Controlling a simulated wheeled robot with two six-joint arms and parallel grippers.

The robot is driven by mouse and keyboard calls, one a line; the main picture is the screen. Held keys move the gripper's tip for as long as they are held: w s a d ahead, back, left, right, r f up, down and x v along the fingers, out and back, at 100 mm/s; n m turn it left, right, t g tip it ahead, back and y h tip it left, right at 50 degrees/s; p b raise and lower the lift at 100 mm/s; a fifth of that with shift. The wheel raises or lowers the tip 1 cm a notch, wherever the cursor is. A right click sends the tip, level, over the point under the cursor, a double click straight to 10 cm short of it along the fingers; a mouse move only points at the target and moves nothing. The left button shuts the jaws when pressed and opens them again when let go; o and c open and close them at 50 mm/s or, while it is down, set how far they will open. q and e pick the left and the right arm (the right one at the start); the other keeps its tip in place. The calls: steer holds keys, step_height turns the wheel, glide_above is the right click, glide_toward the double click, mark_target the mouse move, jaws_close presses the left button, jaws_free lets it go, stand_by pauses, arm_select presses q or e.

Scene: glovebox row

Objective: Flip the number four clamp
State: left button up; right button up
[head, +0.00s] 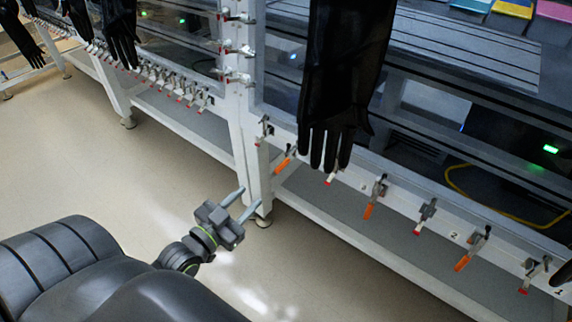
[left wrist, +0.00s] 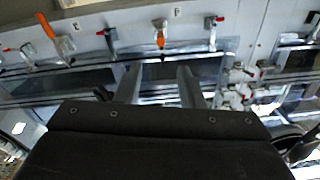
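A row of toggle clamps runs along the lower front rail of the glovebox in the head view. Some have orange handles, such as one at left (head: 283,163), one mid-row (head: 369,208) and one at right (head: 463,262); red-tipped clamps (head: 425,215) sit between them. My left gripper (head: 248,198) is open and empty, left of the row near the frame post. In the left wrist view its fingers (left wrist: 159,88) are apart, below an orange-handled clamp (left wrist: 160,38). My right gripper is not in view.
A black glove (head: 340,90) hangs in front of the glovebox, its fingertips close to the rail and partly covering a red-tipped clamp. A white post (head: 240,130) with several valves stands at the left gripper. The floor (head: 110,150) at left is clear.

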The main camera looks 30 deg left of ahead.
mark_target(287, 161)
arm_select(q)
steer(key=w, duration=0.9)
steer(key=w+d, duration=0.1)
steer(key=w, duration=0.4)
steer(key=shift+w, duration=0.2)
steer(key=shift+c, duration=0.4)
jaws_close()
